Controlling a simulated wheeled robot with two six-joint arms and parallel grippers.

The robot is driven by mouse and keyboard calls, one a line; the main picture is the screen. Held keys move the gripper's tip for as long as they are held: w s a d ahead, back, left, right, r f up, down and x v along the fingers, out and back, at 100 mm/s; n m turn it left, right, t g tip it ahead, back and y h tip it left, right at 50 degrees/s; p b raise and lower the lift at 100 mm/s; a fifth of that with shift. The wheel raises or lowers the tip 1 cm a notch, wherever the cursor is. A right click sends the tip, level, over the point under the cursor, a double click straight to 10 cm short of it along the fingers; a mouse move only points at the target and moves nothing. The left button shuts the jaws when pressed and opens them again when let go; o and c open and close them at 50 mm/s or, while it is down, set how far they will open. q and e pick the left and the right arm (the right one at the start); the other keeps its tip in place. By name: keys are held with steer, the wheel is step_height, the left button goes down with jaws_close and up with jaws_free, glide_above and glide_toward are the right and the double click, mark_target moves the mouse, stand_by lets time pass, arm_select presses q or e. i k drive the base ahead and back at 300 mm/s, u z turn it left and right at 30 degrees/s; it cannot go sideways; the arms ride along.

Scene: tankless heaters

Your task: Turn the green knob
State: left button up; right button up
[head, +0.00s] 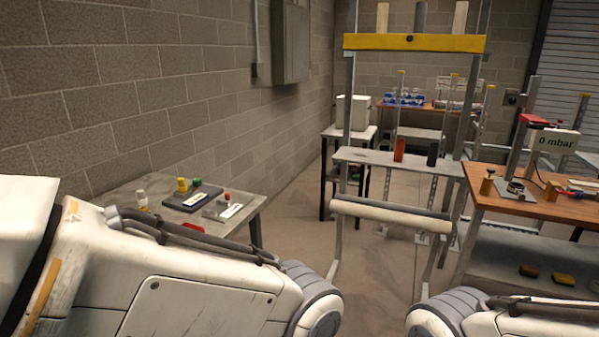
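No clearly green knob can be made out. On the grey table (123,185) at the left, small knob-like parts stand on flat plates. One dark plate (196,200) carries a yellow knob (182,184) and a small darker one (197,182), possibly green but too small to be sure. A grey plate (222,212) with a white label carries a small red knob (227,197). Another red-topped part (140,196) stands at the left. My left arm covers the table's near part. Neither gripper shows; only white arm links are in view.
A metal frame with a yellow crossbar (413,43) and white roller (390,213) stands ahead. A wooden-topped bench (520,209) with a "0 mbar" sign (554,141) is at the right. A block wall (230,80) runs along the left. Bare floor (300,230) lies between table and frame.

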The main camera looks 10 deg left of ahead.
mark_target(197, 182)
steer(key=i, duration=0.65)
steer(key=u, duration=0.6)
steer(key=i, duration=1)
steer(key=z, duration=0.5)
steer(key=i, duration=0.8)
steer(key=u, duration=0.65)
steer(key=i, duration=0.55)
steer(key=u, duration=0.35)
